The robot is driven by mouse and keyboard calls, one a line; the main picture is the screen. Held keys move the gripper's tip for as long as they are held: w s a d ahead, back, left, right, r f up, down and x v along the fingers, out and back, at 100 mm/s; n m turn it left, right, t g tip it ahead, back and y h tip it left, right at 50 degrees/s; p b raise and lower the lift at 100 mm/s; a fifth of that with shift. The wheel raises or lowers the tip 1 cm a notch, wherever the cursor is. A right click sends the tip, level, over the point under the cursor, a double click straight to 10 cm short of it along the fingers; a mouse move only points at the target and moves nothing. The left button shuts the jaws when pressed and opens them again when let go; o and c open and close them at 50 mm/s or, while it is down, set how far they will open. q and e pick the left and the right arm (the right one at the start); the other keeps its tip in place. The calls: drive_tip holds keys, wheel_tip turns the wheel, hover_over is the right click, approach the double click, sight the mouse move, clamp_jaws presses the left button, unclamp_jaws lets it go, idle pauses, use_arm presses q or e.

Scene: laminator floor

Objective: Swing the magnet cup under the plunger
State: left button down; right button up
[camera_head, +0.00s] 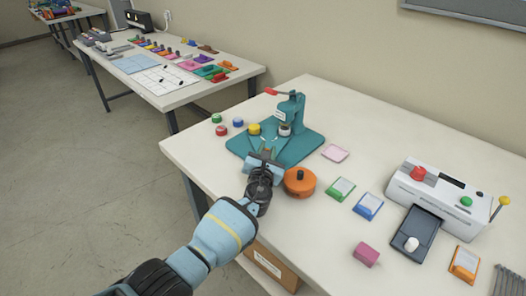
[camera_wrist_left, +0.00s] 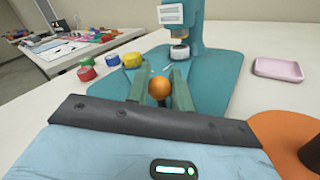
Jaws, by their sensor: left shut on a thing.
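A teal press (camera_head: 291,108) with a red handle (camera_head: 272,91) stands on a teal base plate (camera_head: 308,141). The press also shows in the left wrist view (camera_wrist_left: 190,22). Below its head is a small cup-like part, pale with a dark band (camera_wrist_left: 180,51), which also shows in the head view (camera_head: 285,130); I cannot tell if this is the magnet cup. My left gripper (camera_head: 265,157) is over the plate's front edge. In the left wrist view its fingers (camera_wrist_left: 160,84) are shut on an orange ball-shaped knob (camera_wrist_left: 159,89). What the knob joins to is hidden. My right gripper is not in view.
An orange disc with a black knob (camera_head: 300,184) sits close right of my left gripper. Red (camera_head: 222,129), green (camera_head: 216,118) and yellow (camera_head: 254,129) round pieces stand left of the press. A pink tray (camera_head: 335,153) and white laminator (camera_head: 437,188) are to the right.

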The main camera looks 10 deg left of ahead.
use_arm(q)
drive_tip(key=shift+r, duration=0.1)
drive_tip(key=c, duration=1.3)
unclamp_jaws()
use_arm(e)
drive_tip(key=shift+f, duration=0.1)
use_arm(q)
drive_tip(key=shift+o, duration=0.2)
drive_tip(key=shift+s, duration=0.15)
drive_tip(key=shift+s, duration=0.25)
drive_tip(key=s+p, duration=0.1)
drive_tip(key=s, duration=0.1)
drive_tip(key=s+p, duration=0.1)
drive_tip(key=s, duration=0.2)
drive_tip(key=shift+d+r+p, duration=0.15)
drive_tip(key=shift+r+p, duration=0.05)
drive_tip(key=shift+p, duration=0.15)
drive_tip(key=shift+s+f, duration=0.2)
drive_tip(key=shift+s, duration=0.8)
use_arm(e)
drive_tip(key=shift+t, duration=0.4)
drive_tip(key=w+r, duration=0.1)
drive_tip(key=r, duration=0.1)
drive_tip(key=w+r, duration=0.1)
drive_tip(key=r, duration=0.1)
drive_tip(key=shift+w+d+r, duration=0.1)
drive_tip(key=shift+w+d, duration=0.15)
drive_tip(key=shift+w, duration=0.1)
use_arm(q)
drive_tip(key=shift+f, duration=0.1)
